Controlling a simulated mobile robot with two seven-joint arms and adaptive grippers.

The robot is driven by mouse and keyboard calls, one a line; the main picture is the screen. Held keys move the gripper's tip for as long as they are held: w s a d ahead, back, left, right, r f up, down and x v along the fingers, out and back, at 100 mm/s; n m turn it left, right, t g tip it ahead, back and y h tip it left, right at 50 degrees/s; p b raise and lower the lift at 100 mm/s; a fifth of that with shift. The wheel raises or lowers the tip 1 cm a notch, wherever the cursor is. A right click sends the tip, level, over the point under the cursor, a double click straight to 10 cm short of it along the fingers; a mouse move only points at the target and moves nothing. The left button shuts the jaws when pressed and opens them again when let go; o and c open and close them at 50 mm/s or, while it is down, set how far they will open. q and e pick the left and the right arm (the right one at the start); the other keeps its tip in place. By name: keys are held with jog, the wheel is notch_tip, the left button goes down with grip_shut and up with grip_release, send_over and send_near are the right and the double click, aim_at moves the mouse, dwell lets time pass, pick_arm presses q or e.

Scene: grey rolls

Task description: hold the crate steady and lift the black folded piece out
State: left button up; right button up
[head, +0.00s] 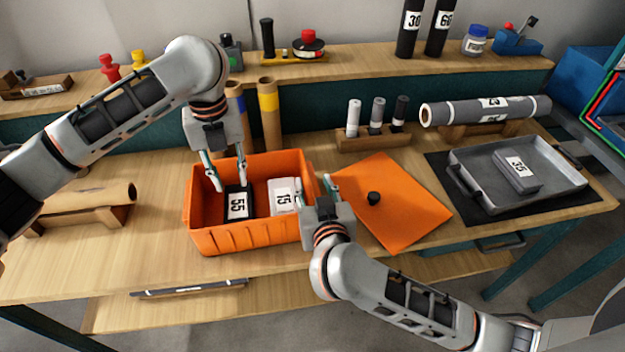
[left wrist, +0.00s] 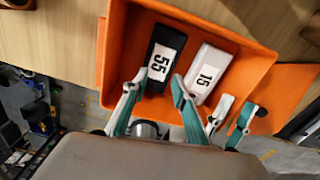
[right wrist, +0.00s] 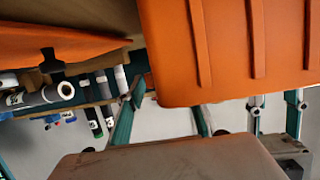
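The orange crate (head: 240,238) stands on the bench. Inside it the black folded piece (head: 237,204), labelled 55, lies beside a white piece (head: 283,197) labelled 15. My left gripper (head: 231,186) points down into the crate, open, its fingertips on either side of the black piece's end. The left wrist view also shows the black piece (left wrist: 163,50) with a finger at each side; contact is unclear. My right gripper (head: 313,181) is open at the crate's right wall, one finger inside and one outside. In the right wrist view the wall (right wrist: 235,50) hides one fingertip.
Further right is a grey tray (head: 475,165) holding a grey piece labelled 35. Two upright rolls (head: 270,115) stand close behind the crate. A brown roll (head: 95,195) lies at left.

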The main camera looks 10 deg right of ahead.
aim_at(238, 204)
jog(key=shift+x, duration=1.25)
jog(key=shift+c, duration=0.3)
grip_shut()
pick_arm(q)
jog(key=o, duration=1)
jog(key=shift+r, duration=0.25)
jog(key=shift+o, duration=0.8)
jog(key=shift+w+a+r+m, duration=0.1)
jog(key=shift+w+r+m, duration=0.05)
jog(key=shift+r+m, duration=0.45)
jog(key=shift+m, duration=0.3)
jog(key=shift+f, duration=6)
